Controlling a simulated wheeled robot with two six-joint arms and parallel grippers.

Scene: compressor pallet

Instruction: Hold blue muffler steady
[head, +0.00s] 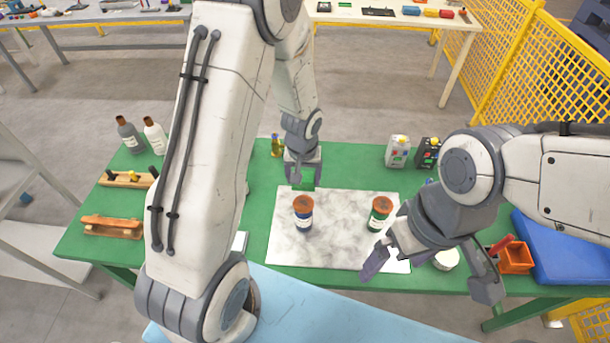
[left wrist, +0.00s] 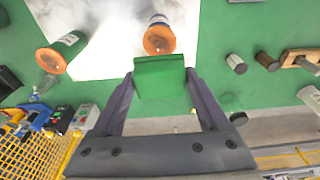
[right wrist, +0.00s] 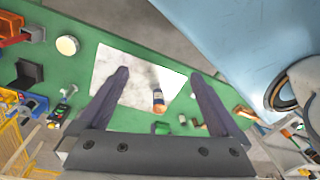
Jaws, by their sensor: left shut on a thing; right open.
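The blue muffler (head: 303,214), with a blue and white body and an orange-brown top, stands upright on the marble-patterned mat (head: 340,256). It also shows in the left wrist view (left wrist: 159,36) and the right wrist view (right wrist: 159,101). A similar green muffler (head: 380,214) stands to its right, also in the left wrist view (left wrist: 60,52). My left gripper (head: 303,182) is shut on a green block (left wrist: 160,77), just behind the blue muffler and apart from it. My right gripper (head: 430,274) is open and empty at the mat's front right.
The green table (head: 345,160) carries two bottles (head: 140,137) and wooden pieces (head: 112,227) at left. Control boxes (head: 398,151) stand at the back right. A white round lid (head: 446,260), an orange bin (head: 515,258) and a blue case (head: 570,252) are at right.

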